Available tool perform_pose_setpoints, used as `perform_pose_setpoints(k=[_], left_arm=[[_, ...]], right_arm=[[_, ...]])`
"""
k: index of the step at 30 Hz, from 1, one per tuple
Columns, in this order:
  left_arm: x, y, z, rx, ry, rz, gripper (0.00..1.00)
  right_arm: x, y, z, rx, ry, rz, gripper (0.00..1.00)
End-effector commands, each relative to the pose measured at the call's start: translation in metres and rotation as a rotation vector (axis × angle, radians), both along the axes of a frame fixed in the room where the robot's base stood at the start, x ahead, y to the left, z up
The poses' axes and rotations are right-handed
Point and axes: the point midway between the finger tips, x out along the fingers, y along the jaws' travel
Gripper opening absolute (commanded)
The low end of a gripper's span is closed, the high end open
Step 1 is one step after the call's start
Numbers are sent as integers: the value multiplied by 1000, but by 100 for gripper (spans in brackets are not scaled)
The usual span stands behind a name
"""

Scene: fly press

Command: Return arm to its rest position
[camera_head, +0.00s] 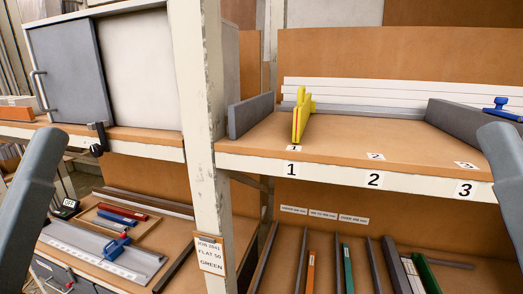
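My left arm link (33,195) shows as a grey tube at the left edge. My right arm link (503,160) shows as a grey tube at the right edge. Neither gripper can be made out, so I cannot see whether they are open or hold anything. Both visible links appear in front of the shelving.
A yellow tool (301,115) stands on the upper shelf (350,142) by label 1; a blue-handled item (499,104) is at its right. A white post (200,120) divides the bays. A grey-doored cabinet (70,70) is at left. Coloured bars (348,270) lie below.

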Motion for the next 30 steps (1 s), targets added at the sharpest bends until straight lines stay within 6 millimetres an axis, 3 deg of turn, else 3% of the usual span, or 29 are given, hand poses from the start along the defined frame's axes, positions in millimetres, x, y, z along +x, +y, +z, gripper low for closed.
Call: perform_pose_setpoints(k=[1, 3, 9, 12, 16, 30], left_arm=[[0, 0, 0, 0, 0, 0, 82], [1, 0, 52, 0, 2, 0, 82], [0, 0, 133, 0, -1, 0, 82], [0, 0, 161, 0, -1, 0, 82], [0, 0, 175, 0, 0, 0, 82], [0, 0, 170, 0, 0, 0, 82]], right_arm=[[5, 0, -2, -89, 5, -99, 67], [5, 0, 51, -82, 7, -91, 67], [6, 0, 130, -80, 10, -89, 67], [6, 0, 158, -79, 11, -88, 67], [7, 0, 171, -79, 11, -88, 67], [7, 0, 168, -79, 11, -87, 67]])
